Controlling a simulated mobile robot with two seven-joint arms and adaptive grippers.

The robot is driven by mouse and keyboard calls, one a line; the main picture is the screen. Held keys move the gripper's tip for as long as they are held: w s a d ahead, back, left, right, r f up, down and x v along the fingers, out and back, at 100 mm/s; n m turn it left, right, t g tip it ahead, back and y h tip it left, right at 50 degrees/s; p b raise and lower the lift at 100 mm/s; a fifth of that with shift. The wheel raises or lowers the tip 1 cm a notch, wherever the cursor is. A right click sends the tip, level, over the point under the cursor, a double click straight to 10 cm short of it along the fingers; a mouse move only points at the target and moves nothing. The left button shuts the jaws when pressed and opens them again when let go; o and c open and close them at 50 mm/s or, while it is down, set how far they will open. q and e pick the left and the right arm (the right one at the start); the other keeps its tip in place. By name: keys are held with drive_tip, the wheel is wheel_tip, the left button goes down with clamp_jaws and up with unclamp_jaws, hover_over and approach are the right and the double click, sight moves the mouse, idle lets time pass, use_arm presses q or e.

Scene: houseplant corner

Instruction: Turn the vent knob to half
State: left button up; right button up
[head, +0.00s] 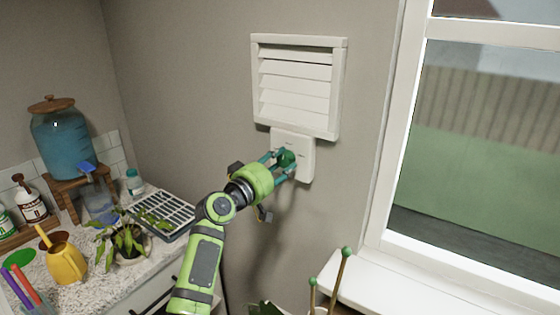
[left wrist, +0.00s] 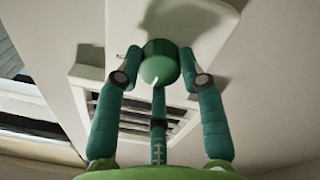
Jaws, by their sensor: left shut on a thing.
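The green vent knob (head: 286,158) sits on a white wall plate (head: 306,168) just below the white louvred vent (head: 297,85). My left gripper (head: 284,162) is shut on the knob, with its teal fingers on either side of it. In the left wrist view the knob (left wrist: 160,64) is between the fingertips of the left gripper (left wrist: 161,72), and a pale pointer line shows on its face. The marks on the plate are too small to read. The vent slats look tilted, with narrow dark gaps. My right gripper is not in view.
A window (head: 480,150) with a white sill (head: 430,280) is at the right. The counter at the left holds a water dispenser (head: 62,140), a potted plant (head: 127,242), a seed tray (head: 165,213) and a yellow watering can (head: 66,263). Green-tipped stakes (head: 341,275) stand at the bottom.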

use_arm(q)
drive_tip(key=shift+a+r+n, duration=0.1)
drive_tip(key=shift+r+n, duration=0.4)
drive_tip(key=shift+n, duration=0.4)
drive_tip(key=shift+t+p, duration=0.3)
drive_tip(key=o, duration=1.1)
drive_tip(key=shift+w, duration=0.1)
drive_tip(key=shift+o, duration=0.2)
drive_tip(key=shift+f, duration=0.35)
drive_tip(key=r+v, duration=0.1)
drive_tip(key=v, duration=1.1)
drive_tip(key=shift+f, duration=0.3)
